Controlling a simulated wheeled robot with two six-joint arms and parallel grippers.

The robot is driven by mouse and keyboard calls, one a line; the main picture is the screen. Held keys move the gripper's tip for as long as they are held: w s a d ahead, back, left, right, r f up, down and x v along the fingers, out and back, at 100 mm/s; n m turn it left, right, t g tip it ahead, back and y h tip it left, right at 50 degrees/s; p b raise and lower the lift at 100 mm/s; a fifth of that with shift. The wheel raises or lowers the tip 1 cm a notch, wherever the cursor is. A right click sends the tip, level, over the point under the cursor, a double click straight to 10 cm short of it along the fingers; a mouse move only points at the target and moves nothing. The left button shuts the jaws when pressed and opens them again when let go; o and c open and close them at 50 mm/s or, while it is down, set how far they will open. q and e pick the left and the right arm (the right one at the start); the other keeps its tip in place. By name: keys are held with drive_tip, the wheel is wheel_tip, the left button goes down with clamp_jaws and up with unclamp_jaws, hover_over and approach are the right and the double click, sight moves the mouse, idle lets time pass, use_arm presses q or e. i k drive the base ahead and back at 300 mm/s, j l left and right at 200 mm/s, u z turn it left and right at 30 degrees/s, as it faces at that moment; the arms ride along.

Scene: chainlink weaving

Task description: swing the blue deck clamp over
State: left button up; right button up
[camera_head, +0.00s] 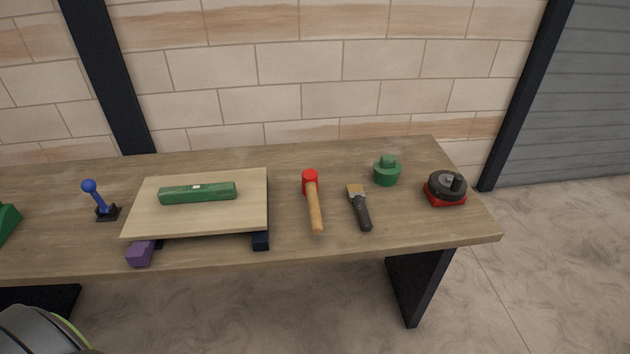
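The blue deck clamp (97,197) stands on the workbench left of the pale board. It has a blue lever with a round blue knob at its upper end and a small dark base. The lever leans up and to the left from the base. Neither of my grippers shows in the head view, and nothing touches the clamp.
On the workbench (290,251) lies a pale raised board (200,221) carrying a green level (198,193). A purple block (140,253) sits at its front edge. A red-headed hammer (313,201), brush (359,207), green knobbed piece (387,172) and black-and-red device (445,188) stand right.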

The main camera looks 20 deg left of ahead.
sight(88, 185)
drive_tip(key=u, duration=1.9)
